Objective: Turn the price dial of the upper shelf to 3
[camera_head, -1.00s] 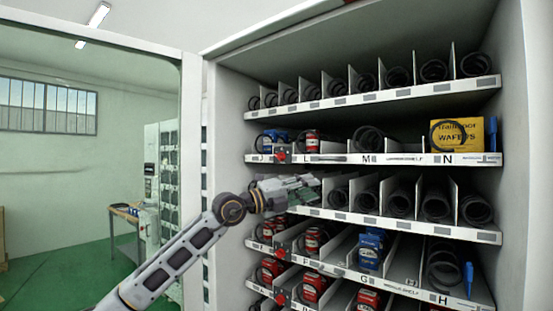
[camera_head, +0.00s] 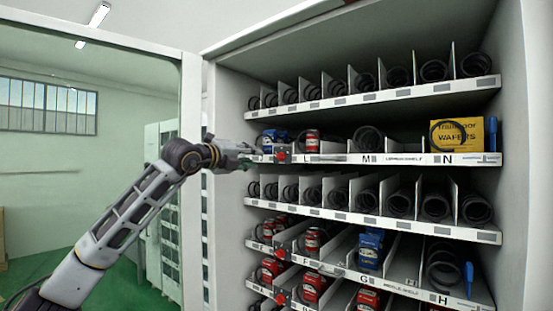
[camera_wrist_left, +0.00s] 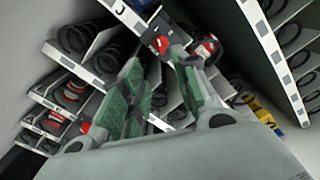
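The red price dial (camera_head: 281,156) sits on the white front strip of the shelf (camera_head: 335,159) marked L, M and N, near its left end. The dial also shows in the left wrist view (camera_wrist_left: 160,43), just beyond my fingertips. I cannot read its number. My left gripper (camera_head: 244,157) is at the dial's height, a little to its left and in front of the shelf's left end. In the left wrist view its green-padded fingers (camera_wrist_left: 158,58) are apart with nothing between them. They look clear of the dial. My right gripper is out of view.
Red and blue goods and a yellow wafers box (camera_head: 458,134) stand on the same shelf. A shelf of black coils (camera_head: 400,196) lies below, then lower shelves with more red dials (camera_head: 281,253). The white cabinet frame (camera_head: 225,215) is close beside my left gripper.

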